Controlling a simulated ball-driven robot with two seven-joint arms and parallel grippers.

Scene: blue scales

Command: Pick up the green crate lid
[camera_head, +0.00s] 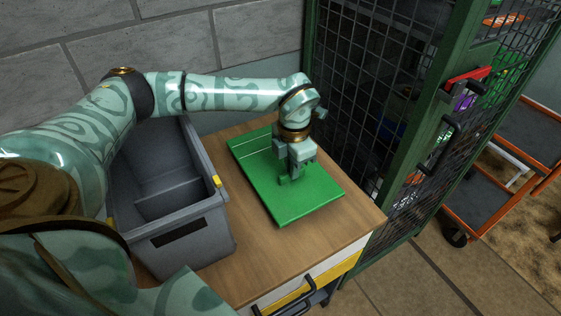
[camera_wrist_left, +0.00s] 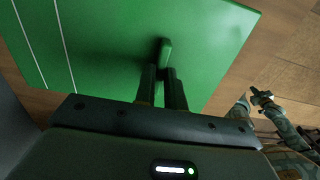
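The green crate lid (camera_head: 312,200) is a flat rectangular panel with a small upright handle, and it appears to lie on the wooden top. In the left wrist view the lid (camera_wrist_left: 100,60) fills much of the picture, with pale lines on its left part. My left gripper (camera_head: 290,170) points down at the lid's middle. In the left wrist view its fingers (camera_wrist_left: 162,78) are close together, with the green handle between their tips. They look shut on it. My right gripper (camera_wrist_left: 262,97) shows small in the left wrist view, too small to read its state.
A grey open crate (camera_head: 190,225) stands left of the lid on the wooden-topped cabinet (camera_head: 250,275). A green mesh cage (camera_head: 400,150) stands close on the right. A stone block wall (camera_head: 240,40) rises behind. Orange-framed carts (camera_head: 480,190) are at far right.

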